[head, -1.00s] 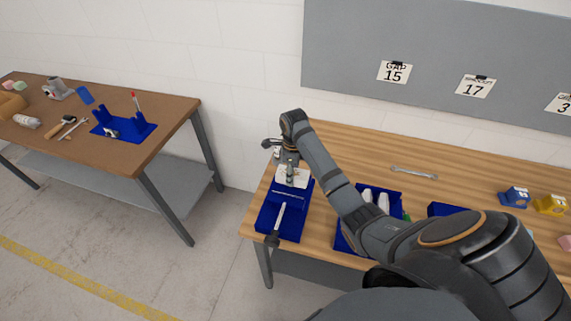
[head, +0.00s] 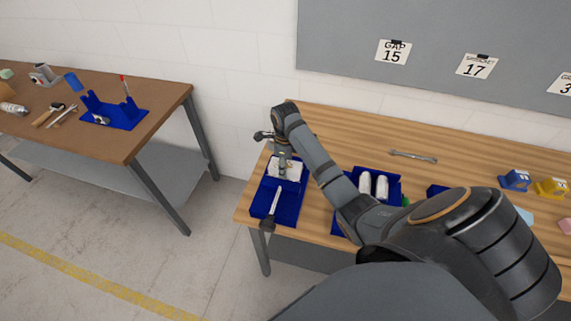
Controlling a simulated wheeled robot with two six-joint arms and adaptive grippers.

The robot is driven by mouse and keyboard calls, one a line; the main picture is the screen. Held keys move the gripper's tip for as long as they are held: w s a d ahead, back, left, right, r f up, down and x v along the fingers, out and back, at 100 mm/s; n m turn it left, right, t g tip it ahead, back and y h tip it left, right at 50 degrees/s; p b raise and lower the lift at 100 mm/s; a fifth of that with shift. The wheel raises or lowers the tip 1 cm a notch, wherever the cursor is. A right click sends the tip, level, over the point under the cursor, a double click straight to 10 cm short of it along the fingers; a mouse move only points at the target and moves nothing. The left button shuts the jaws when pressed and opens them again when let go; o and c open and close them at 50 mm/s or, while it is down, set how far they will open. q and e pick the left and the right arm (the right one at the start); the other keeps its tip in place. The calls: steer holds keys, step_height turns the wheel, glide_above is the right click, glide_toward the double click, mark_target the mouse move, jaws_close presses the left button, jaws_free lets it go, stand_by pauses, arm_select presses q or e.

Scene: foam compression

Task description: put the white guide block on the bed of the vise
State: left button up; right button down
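The blue vise (head: 262,203) stands at the left end of the wooden bench, with its grey screw handle pointing to the front edge. A white block (head: 294,172), which looks like the guide block, is at the back part of the vise, between its blue sides. I cannot tell whether it rests on the bed or is just above it. My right gripper (head: 283,168) reaches down over the white block from above. Its fingertips are small and partly hidden, so I cannot see whether they grip it. My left gripper is out of view.
A blue bin (head: 386,181) with white cylinders stands right of the vise, partly behind my arm. A wrench (head: 413,156) lies at the back. Blue (head: 515,180) and yellow (head: 552,187) items stand at the right. A brown table (head: 150,135) with tools stands apart at the left.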

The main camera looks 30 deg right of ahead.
steer(key=shift+w+f, duration=0.1)
steer(key=shift+f, duration=0.05)
steer(key=shift+s+f, duration=0.15)
steer(key=shift+s, duration=0.05)
steer(key=c, duration=1)
jaws_free()
steer(key=shift+f, duration=0.1)
steer(key=o, duration=0.4)
steer(key=shift+w+f, duration=0.1)
steer(key=shift+d, duration=0.15)
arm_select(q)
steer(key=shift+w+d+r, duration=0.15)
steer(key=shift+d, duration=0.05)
